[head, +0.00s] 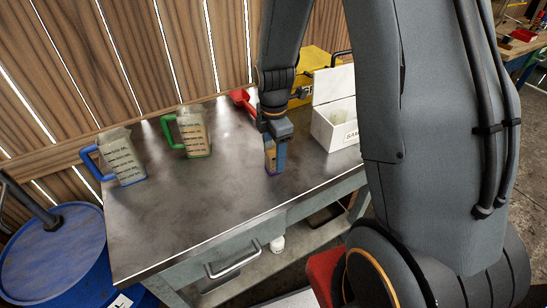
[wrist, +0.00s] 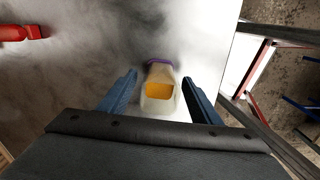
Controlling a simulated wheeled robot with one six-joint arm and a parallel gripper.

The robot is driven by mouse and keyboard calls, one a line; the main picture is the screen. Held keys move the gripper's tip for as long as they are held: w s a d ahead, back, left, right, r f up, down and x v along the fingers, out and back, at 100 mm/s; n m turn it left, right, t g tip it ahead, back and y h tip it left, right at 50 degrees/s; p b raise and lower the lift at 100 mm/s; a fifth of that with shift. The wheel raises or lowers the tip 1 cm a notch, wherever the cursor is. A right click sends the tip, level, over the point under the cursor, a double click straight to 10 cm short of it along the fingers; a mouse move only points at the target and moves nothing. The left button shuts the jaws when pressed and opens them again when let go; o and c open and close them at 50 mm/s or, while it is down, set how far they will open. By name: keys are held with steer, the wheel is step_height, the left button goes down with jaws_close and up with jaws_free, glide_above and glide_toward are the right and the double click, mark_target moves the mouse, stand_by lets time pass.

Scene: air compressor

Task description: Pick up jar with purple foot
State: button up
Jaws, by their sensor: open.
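The jar with the purple foot (wrist: 160,87) stands on the metal table, near its front edge. In the wrist view its open top shows an orange-yellow inside, and a purple rim shows at its far side. My gripper (wrist: 160,88) is open, with one blue finger on each side of the jar and a gap visible on both sides. In the head view my gripper (head: 275,160) is low over the table and hides most of the jar. Only a small part of the jar (head: 269,160) and a bit of purple at the base show there.
A measuring jug with a blue handle (head: 122,158) and one with a green handle (head: 194,133) stand on the table (head: 190,215) to the left. The table's front left is clear.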

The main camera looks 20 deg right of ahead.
steer(key=shift+f, duration=0.55)
steer(key=shift+c, duration=0.5)
steer(key=c, duration=1.1)
